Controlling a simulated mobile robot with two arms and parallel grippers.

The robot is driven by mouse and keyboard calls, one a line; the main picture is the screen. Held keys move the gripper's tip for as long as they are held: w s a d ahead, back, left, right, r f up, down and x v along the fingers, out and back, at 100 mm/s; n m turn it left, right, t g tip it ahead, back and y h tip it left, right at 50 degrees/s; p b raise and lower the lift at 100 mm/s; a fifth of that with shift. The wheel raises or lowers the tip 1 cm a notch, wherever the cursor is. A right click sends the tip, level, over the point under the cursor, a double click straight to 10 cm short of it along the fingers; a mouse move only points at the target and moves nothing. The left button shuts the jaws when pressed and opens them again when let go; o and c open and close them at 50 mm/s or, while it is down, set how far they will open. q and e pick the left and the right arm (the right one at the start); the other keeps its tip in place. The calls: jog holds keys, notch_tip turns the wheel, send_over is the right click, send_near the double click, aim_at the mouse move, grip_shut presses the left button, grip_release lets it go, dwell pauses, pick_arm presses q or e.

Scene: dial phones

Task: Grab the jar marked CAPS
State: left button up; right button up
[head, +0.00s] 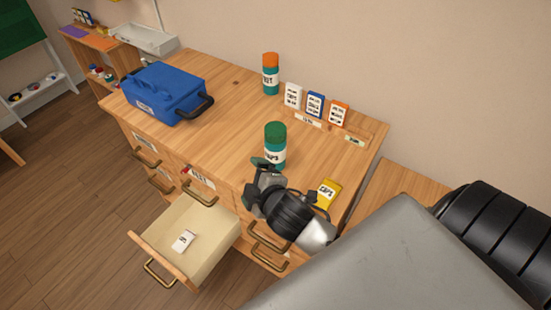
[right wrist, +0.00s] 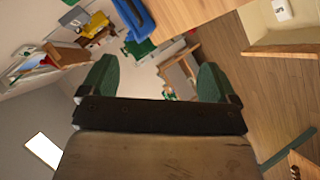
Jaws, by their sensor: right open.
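The jar marked CAPS (head: 275,147) is a teal cylinder with a green lid and a white label. It stands upright on the wooden cabinet top, near its front edge. My right gripper (head: 258,180) is just in front of the jar in the head view and overlaps its lower part. I cannot tell whether they touch. In the right wrist view the right gripper (right wrist: 156,80) has its two green fingers spread wide, with nothing held between them. I cannot make out the jar for certain there. My left gripper is not in view.
A similar jar with an orange lid (head: 270,75) stands farther back. A blue bag (head: 167,93) sits at left, small cards (head: 315,104) stand at the back, and a yellow packet (head: 327,193) lies right of the gripper. An open drawer (head: 205,222) juts out below.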

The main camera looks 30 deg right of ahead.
jog(key=w+a+r+n+t+y, duration=0.35)
jog(key=r+n, duration=0.25)
jog(key=n, duration=0.2)
jog(key=w+a+r+n+t+y, duration=0.3)
jog(key=w+r+n+y, duration=0.15)
jog(key=r+n, duration=0.3)
jog(key=s+a+r+n+g+y, duration=0.1)
jog(key=a+r+n+g+y, duration=0.3)
jog(key=n+y, duration=0.75)
jog(key=n+g+h, duration=1.6)
jog(key=n+h, duration=0.3)
jog(key=n, duration=1.2)
send_over(276, 128)
jog(key=shift+t, duration=0.25)
jog(key=f, duration=0.5)
jog(key=shift+s+f, duration=0.2)
jog(key=shift+f, duration=0.05)
jog(key=shift+d+f+p, duration=0.25)
jog(key=shift+d+p, duration=0.1)
notch_tip(276, 128, down, 4)
jog(key=shift+f+p, duration=0.2)
jog(key=shift+p, duration=0.25)
jog(key=shift+a+f+p, duration=0.25)
jog(key=shift+f+p, duration=0.15)
jog(key=shift+f, duration=0.25)
jog(key=f, duration=0.1)
jog(key=f+p, duration=0.1)
jog(key=f, duration=0.1)
jog(key=shift+w+a+f, duration=0.2)
jog(key=shift+f, duration=0.45)
